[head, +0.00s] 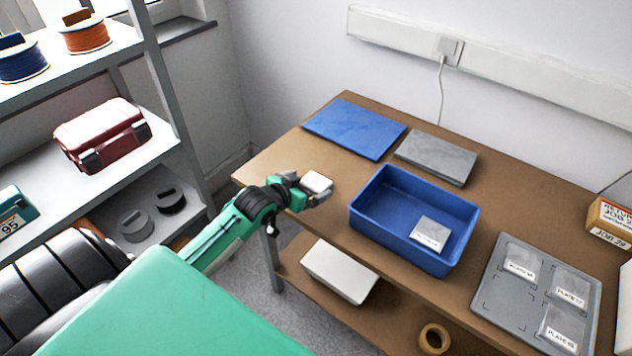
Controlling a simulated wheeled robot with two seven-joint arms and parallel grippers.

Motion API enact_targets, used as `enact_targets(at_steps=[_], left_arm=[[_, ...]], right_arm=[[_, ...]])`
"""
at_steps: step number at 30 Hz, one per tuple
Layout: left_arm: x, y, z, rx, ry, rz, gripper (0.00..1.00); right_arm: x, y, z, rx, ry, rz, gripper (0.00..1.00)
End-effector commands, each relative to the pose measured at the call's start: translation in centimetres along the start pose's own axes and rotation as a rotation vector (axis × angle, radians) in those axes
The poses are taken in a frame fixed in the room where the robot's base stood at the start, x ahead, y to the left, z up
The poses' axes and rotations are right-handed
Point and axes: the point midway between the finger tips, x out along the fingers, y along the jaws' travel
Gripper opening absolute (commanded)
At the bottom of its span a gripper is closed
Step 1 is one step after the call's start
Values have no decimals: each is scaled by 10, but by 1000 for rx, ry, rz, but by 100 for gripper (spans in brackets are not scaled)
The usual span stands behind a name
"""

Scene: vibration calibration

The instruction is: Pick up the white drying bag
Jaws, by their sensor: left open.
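A small white bag (316,182), which looks like the drying bag, is near the left end of the wooden table. My left gripper (309,189) is right at it, with its open fingers at the bag's near side. The fingers partly hide the bag's lower edge, and I cannot tell whether they touch it. My right gripper is not in view.
A blue bin (385,227) holding a labelled packet (431,234) stands to the right. Beyond lie a blue mat (354,129) and a grey slab (436,157). A grey tray (489,297) holds several labelled packets. A shelf (160,85) stands at left.

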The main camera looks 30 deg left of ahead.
Motion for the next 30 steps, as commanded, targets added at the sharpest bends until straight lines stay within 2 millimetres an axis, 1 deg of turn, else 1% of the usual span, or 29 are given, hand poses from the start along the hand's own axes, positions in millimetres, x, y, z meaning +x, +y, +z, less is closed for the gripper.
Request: enact_targets(at_steps=[2, 6, 9, 15, 17, 18, 20, 21, 23, 30], left_arm=[[10, 1, -4, -1, 1, -1, 98], [26, 1, -2, 0, 0, 0, 98], [30, 1, -2, 0, 0, -1, 98], [30, 1, -2, 1, 0, -1, 98], [30, 1, -2, 1, 0, -1, 88], [30, 1, -2, 1, 0, -1, 80], [30, 1, -2, 1, 0, -1, 69], [30, 1, -2, 1, 0, -1, 61], [30, 1, -2, 1, 0, -1, 50], [30, 1, -2, 1, 0, -1, 50]], right_arm=[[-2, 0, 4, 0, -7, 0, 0], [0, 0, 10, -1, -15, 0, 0], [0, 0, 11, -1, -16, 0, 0], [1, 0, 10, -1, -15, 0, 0], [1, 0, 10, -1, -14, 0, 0], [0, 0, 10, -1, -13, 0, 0], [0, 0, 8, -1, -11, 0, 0], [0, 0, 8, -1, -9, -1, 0], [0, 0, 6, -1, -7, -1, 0], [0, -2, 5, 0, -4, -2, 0]])
